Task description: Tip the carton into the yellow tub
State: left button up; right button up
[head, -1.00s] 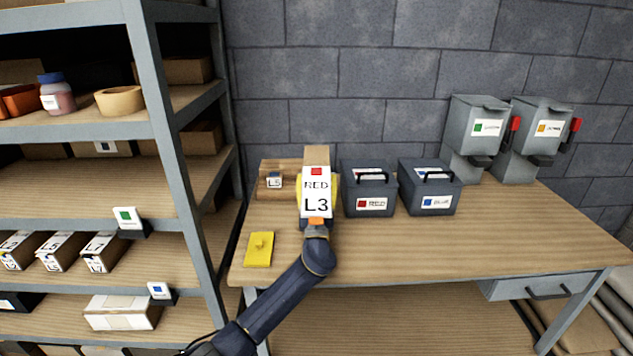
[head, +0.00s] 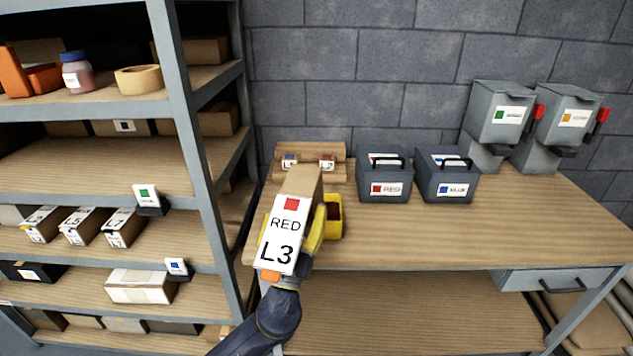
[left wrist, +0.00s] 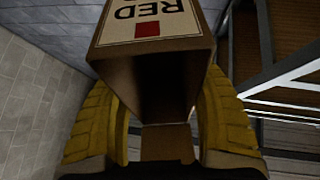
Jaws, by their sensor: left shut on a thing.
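The carton (head: 284,228) is a tall brown box with a white label reading RED L3. It leans slightly to the right at the top in the head view. My left gripper (head: 293,216) is shut on it, with yellow fingers at its sides; the wrist view shows the carton (left wrist: 150,50) between both fingers (left wrist: 158,88). The yellow tub (head: 336,228) stands on the bench just behind and right of the carton, partly hidden by it and a finger. Something dark red shows inside the tub. My right gripper is not in view.
A wooden rack (head: 310,150) with small labelled items stands behind the carton. A red-labelled grey bin (head: 384,190) and a blue-labelled grey bin (head: 447,190) stand right of it. Two dispensers (head: 499,115) are at the back right. Shelving (head: 195,150) borders the left. The bench front is clear.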

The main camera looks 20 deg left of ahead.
pick_arm(q)
jog(key=f+v, duration=0.1)
jog(key=v, duration=0.7)
jog(key=shift+y, duration=0.3)
jog(key=x, duration=0.9)
jog(key=shift+r, duration=0.45)
jog(key=w+d+r+n+y, duration=0.1)
jog(key=w+r, duration=0.1)
jog(key=w, duration=0.5)
jog(key=w+d+r+y, duration=0.1)
jog(key=w+r+y, duration=0.1)
jog(key=w, duration=0.5)
jog(key=w+f+n+y, duration=0.1)
jog(key=w+f, duration=0.3)
jog(key=w, duration=0.3)
jog(key=shift+w+f+g, duration=0.25)
jog(key=shift+f+g, duration=0.1)
jog(key=shift+g, duration=0.05)
jog(key=shift+a, duration=0.1)
